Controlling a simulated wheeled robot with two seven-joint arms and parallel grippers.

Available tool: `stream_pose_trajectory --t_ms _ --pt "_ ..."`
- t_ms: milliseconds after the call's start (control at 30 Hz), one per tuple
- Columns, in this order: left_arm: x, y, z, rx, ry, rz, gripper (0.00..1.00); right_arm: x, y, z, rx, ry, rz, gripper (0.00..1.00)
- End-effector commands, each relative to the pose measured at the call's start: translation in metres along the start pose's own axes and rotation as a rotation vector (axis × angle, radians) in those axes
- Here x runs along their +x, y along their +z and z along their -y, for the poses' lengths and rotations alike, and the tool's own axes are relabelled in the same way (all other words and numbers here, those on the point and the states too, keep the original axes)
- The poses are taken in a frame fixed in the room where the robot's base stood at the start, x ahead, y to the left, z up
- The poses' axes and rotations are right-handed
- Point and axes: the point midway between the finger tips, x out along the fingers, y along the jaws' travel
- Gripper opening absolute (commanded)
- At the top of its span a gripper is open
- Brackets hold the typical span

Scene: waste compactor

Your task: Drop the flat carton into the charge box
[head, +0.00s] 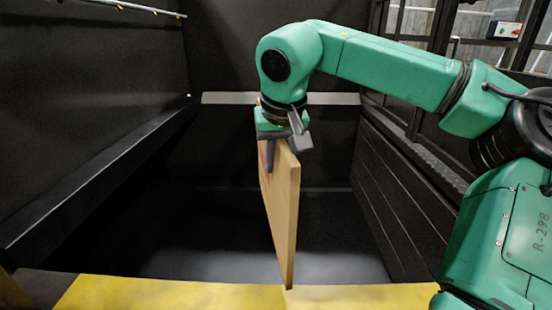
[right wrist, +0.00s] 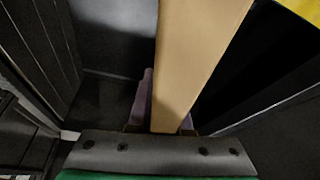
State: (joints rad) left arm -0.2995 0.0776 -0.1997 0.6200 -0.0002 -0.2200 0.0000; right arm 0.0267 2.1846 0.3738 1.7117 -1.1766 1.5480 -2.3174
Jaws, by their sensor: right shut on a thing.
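The flat carton (head: 284,210) is a thin tan slab. It hangs upright, edge toward me, in the head view. My right gripper (head: 272,150) is shut on its top edge and holds it over the charge box (head: 330,262), a dark, deep box with black walls. The carton also fills the middle of the right wrist view (right wrist: 200,60), between the fingers of my right gripper (right wrist: 163,115). In the head view its lower end overlaps the yellow edge; I cannot tell how far above the box floor it hangs. My left gripper is not in view.
A yellow front edge (head: 180,292) runs along the bottom of the head view. A dark side wall with a ledge (head: 100,180) stands at left, and a ribbed wall (head: 400,200) at right. The box floor looks clear.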

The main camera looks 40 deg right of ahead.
Motion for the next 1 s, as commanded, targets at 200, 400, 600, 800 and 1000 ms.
stream_pose_trajectory --t_ms 200,400,600,800,1000 --pt "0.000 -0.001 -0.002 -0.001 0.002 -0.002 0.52 -0.001 0.000 0.000 0.000 0.000 -0.001 0.00" --pt "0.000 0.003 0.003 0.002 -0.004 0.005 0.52 -0.001 0.000 0.000 0.000 0.000 -0.001 0.52" --pt "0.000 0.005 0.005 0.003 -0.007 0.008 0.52 0.000 0.000 0.000 0.000 0.000 0.000 0.52" --pt "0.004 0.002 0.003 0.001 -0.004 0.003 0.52 -0.015 0.000 0.000 0.001 0.001 -0.004 0.52" --pt "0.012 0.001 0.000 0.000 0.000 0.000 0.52 -0.059 0.002 0.001 0.001 0.002 -0.007 0.52"
